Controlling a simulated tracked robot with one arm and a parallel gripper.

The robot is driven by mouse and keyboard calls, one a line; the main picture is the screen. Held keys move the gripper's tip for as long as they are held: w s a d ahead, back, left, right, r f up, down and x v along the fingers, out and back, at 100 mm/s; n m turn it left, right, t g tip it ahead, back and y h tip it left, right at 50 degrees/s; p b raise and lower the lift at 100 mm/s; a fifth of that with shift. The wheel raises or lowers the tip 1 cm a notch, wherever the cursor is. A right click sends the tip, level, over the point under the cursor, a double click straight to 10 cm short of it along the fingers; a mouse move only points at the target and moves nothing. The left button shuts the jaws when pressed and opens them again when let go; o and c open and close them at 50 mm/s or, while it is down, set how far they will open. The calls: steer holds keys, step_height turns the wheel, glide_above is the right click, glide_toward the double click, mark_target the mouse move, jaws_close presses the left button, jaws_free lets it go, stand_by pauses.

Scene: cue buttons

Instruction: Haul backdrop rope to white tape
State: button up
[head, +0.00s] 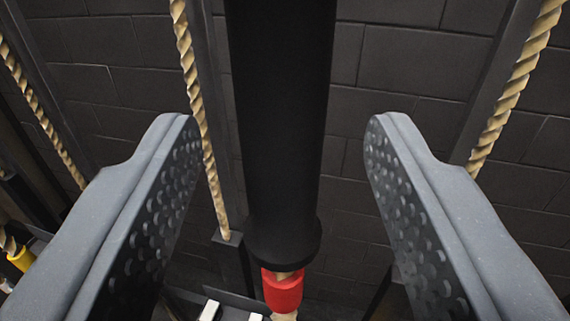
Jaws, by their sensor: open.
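My gripper (278,130) is open, its two grey fingers with dimpled inner pads wide apart. A thick black vertical cylinder (280,120) shows in the gap between them, touching neither finger in the picture. Below its flared lower end is a red band (283,290) around a piece of tan rope (286,316). Other twisted tan ropes hang at the left edge (42,112), left of the cylinder (190,70), and at the right (515,85). I cannot tell which is the backdrop rope. No white tape is clear on any rope.
A dark block wall (400,60) stands behind, with dark upright rails beside the ropes. Small white pieces (208,311) show at the bottom, too cut off to identify. A yellow band (21,258) shows at lower left, partly behind the left finger.

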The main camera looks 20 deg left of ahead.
steer(key=b+v, duration=0.2)
steer(key=v, duration=0.7)
steer(key=shift+s+b, duration=0.35)
steer(key=shift+s, duration=0.05)
steer(key=shift+d, duration=0.15)
stand_by(0.4)
steer(key=s+d+r+m+g+h+b, duration=0.1)
steer(key=s+d+h+b, duration=0.1)
steer(key=s+d+b, duration=0.4)
steer(key=s+d+r+m+h+b, duration=0.2)
steer(key=s+d+b, duration=0.5)
steer(key=s+d, duration=0.6)
steer(key=d+h, duration=0.1)
steer(key=d, duration=0.6)
steer(key=shift+s+d+m+g+h, duration=0.2)
steer(key=shift+m+g+h, duration=0.1)
steer(key=shift+g, duration=0.1)
steer(key=shift+a, duration=0.1)
